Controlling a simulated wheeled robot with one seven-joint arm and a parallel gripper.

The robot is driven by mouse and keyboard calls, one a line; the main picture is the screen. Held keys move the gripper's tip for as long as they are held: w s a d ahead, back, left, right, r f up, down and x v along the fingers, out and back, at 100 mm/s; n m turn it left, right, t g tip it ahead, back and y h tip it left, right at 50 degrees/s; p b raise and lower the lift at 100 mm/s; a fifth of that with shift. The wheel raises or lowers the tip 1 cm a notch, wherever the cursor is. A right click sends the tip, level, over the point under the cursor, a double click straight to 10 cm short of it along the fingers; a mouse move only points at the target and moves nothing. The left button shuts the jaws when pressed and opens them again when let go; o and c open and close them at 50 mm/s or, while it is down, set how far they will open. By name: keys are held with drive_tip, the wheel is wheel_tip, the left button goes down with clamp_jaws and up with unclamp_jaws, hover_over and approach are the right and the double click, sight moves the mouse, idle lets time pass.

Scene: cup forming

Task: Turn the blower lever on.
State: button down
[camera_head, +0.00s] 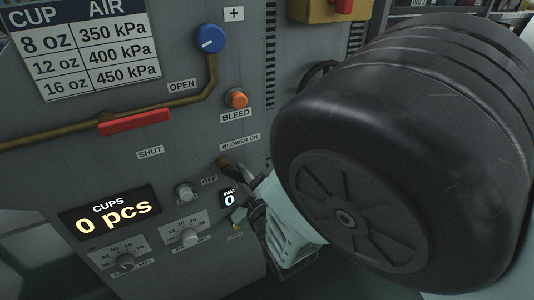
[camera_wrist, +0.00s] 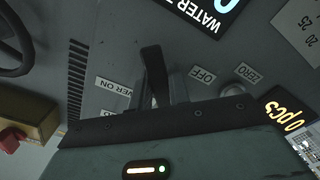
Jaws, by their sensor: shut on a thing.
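The blower lever (camera_head: 224,162) is a small dark handle on the grey machine panel (camera_head: 190,125). In the head view its tip lies just under the BLOWER ON label (camera_head: 240,142), above and right of the OFF label (camera_head: 209,180). My gripper (camera_head: 240,179) is at the lever and shut on it, partly hidden by my arm in the head view. In the wrist view a dark upright shape, seemingly the lever with my fingers (camera_wrist: 158,85), stands between the partly covered ON label (camera_wrist: 113,86) and the OFF label (camera_wrist: 202,75). I cannot tell the lever's exact setting.
Close by are a blue knob (camera_head: 210,39), an orange BLEED button (camera_head: 236,98), a red valve handle (camera_head: 135,121) on a brass pipe, and dials (camera_head: 188,237). The CUPS display (camera_head: 111,210) reads 0 pcs. A black handwheel (camera_head: 318,78) stands right of the panel.

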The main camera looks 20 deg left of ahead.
drive_tip(key=n, duration=0.1)
drive_tip(key=r+n+p, duration=0.1)
drive_tip(key=n, duration=0.2)
drive_tip(key=shift+w+d+r+n, duration=0.15)
drive_tip(key=shift+w+d+n, duration=0.15)
drive_tip(key=shift+n, duration=0.1)
drive_tip(key=shift+w+d+r+n+p, duration=0.1)
drive_tip(key=shift+r+n+p, duration=0.2)
drive_tip(key=shift+n, duration=0.55)
drive_tip(key=shift+r+n+p, duration=0.2)
drive_tip(key=shift+n+p, duration=0.25)
drive_tip(key=shift+n, duration=0.35)
drive_tip(key=shift+w+d+r+n+p, duration=0.1)
drive_tip(key=shift+r+n+p, duration=0.2)
drive_tip(key=shift+n, duration=0.55)
drive_tip(key=c, duration=1.3)
unclamp_jaws()
drive_tip(key=p+v, duration=0.1)
drive_tip(key=v, duration=1.6)
drive_tip(key=shift+s+d, duration=0.15)
